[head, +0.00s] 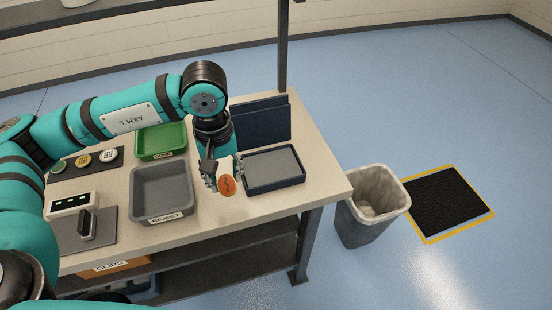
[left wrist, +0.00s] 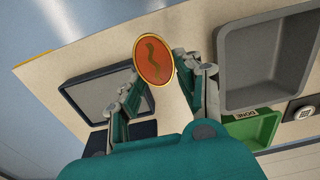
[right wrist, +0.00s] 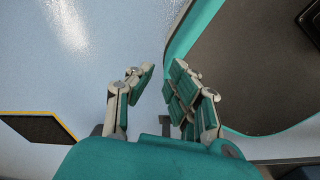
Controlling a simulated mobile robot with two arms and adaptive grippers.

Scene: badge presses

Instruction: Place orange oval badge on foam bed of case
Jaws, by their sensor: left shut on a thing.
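The orange oval badge (head: 227,186) has a gold rim and a dark wavy mark. My left gripper (head: 223,178) is shut on it and holds it above the table, just left of the case. In the left wrist view the badge (left wrist: 154,60) sits between the fingertips, its face showing. The open case (head: 272,187) has a dark blue rim, a raised lid (head: 263,122) behind and a bare grey foam bed (head: 273,167). The case's bed also shows in the left wrist view (left wrist: 100,93). My right gripper (right wrist: 158,82) is open and empty over the floor.
A grey REJECT tray (head: 162,190) and green DONE tray (head: 161,141) stand left of the case. Round badges (head: 83,160) lie on a dark strip at far left. A dark post (head: 284,50) rises behind the table. A bin (head: 373,205) stands beyond its right edge.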

